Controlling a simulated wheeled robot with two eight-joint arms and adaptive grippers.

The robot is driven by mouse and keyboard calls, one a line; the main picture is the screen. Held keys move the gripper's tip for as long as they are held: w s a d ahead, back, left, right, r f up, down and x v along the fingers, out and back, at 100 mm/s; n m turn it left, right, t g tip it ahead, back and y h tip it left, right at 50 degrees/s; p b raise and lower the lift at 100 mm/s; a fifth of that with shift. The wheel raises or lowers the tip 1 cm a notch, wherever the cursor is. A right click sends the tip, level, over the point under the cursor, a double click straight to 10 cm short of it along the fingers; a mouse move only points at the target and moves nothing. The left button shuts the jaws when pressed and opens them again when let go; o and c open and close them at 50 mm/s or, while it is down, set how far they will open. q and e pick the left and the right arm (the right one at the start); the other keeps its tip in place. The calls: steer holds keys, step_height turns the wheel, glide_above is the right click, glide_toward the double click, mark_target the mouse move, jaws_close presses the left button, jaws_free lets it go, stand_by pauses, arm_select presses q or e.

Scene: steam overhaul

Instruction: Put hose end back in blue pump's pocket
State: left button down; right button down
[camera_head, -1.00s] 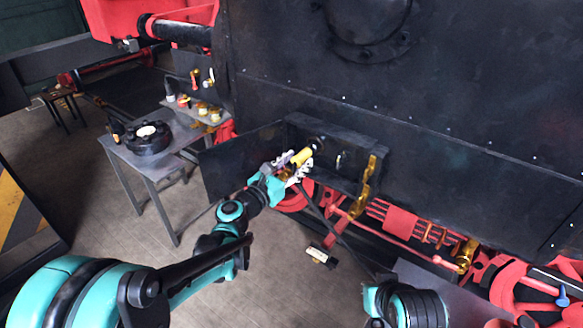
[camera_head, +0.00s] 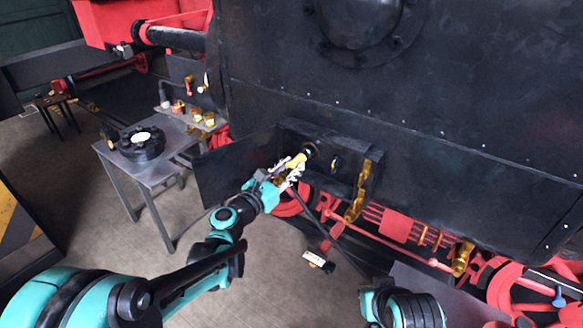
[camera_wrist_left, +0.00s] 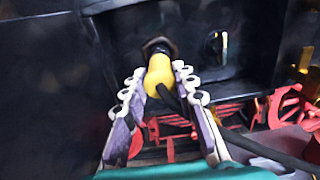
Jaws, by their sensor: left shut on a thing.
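The yellow hose end (camera_head: 296,161) is held by my left gripper (camera_head: 288,172), which is shut on it at the open box (camera_head: 345,177) on the locomotive's side. In the left wrist view, the hose end (camera_wrist_left: 159,72) sits between my left fingers (camera_wrist_left: 153,92), its far end against a dark hexagonal fitting (camera_wrist_left: 158,47). Whether it is seated or only touching, I cannot tell. The black hose (camera_wrist_left: 245,143) runs from it to the lower right. I cannot make out a blue pump or its pocket. My right gripper is not in view; only part of my right arm shows at lower right.
The box's open door (camera_head: 235,170) stands left of my gripper. A brass fitting (camera_head: 360,195) is at its right. A grey table (camera_head: 165,172) with a black round part (camera_head: 141,143) stands left. Red rods and wheels (camera_head: 520,285) lie below. Open floor lies between.

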arm_select(q)
steer(key=shift+v, duration=2.3)
